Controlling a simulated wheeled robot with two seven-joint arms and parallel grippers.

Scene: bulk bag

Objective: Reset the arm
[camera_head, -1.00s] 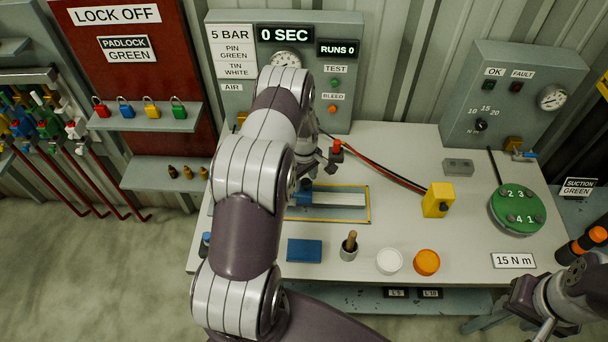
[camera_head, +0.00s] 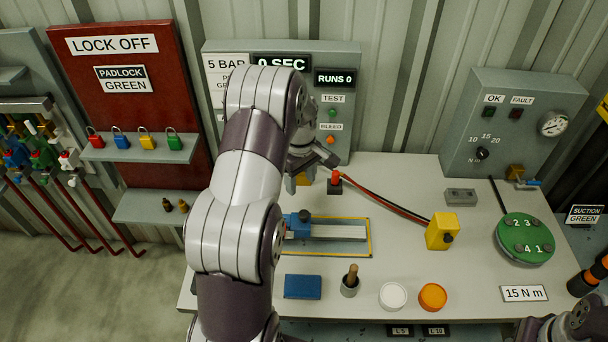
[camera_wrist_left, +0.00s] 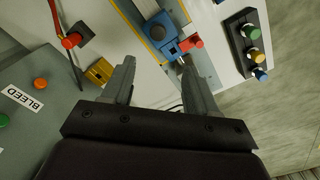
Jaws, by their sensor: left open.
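My left arm reaches up across the head view, in front of the grey test panel (camera_head: 345,100). Its gripper (camera_head: 322,158) is tilted above the back of the bench, near the lower right of that panel. In the left wrist view my left gripper (camera_wrist_left: 157,62) has its two fingers apart with nothing between them. Beyond the fingers are a blue clamp block (camera_wrist_left: 160,32) and a yellow block (camera_wrist_left: 99,71). My right arm shows only in part at the lower right of the head view; its fingers cannot be made out.
The bench (camera_head: 400,210) holds a blue box (camera_head: 303,287), a cup with a brush (camera_head: 350,285), a white pot (camera_head: 393,296), an orange pot (camera_head: 432,297), a yellow block (camera_head: 441,231) and a green disc (camera_head: 525,239).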

